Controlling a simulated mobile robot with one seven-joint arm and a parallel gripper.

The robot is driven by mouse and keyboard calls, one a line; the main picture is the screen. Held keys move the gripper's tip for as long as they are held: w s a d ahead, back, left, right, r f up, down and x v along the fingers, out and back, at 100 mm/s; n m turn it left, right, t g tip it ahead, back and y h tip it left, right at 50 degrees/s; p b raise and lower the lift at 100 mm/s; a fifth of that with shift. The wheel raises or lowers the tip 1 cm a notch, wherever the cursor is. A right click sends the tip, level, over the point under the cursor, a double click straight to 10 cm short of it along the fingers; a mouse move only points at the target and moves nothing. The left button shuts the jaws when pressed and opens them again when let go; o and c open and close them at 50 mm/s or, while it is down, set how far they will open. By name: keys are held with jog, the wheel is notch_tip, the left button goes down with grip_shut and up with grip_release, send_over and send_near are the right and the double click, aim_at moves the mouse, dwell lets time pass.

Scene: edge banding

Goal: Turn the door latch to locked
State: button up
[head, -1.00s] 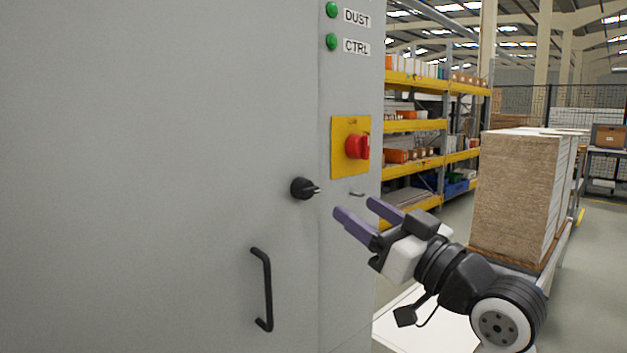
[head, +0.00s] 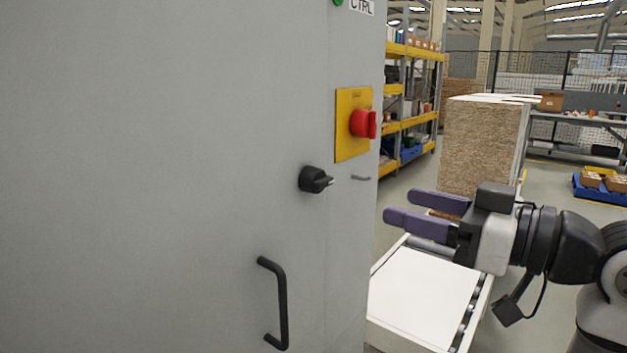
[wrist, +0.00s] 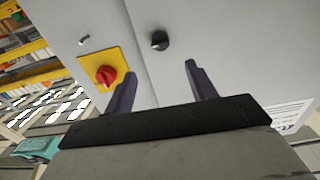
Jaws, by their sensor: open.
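The door latch is a black rotary knob (head: 315,180) on the grey cabinet door (head: 170,180), with its light-tipped pointer aimed to the right in the head view. In the wrist view the black knob (wrist: 160,40) sits beyond the fingertips, between them and nearer the right one. My gripper (head: 398,207) is open and empty, with its purple fingers pointing left toward the cabinet. In the head view it is to the right of the knob and slightly lower, apart from it. In the wrist view the two fingers (wrist: 161,70) are spread with nothing between them.
A red switch (head: 362,123) on a yellow plate (head: 346,145) projects above and right of the knob. A black handle (head: 280,303) stands out below it. A small grey catch (head: 360,178) is close by. A white-topped roller table (head: 420,298) lies below my gripper.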

aim_at(327, 185)
jog(key=p+x, duration=0.3)
jog(key=x, duration=1)
jog(key=shift+w+a+p, duration=0.15)
jog(key=shift+p, duration=0.2)
jog(key=shift+c, duration=0.2)
jog(key=c, duration=0.9)
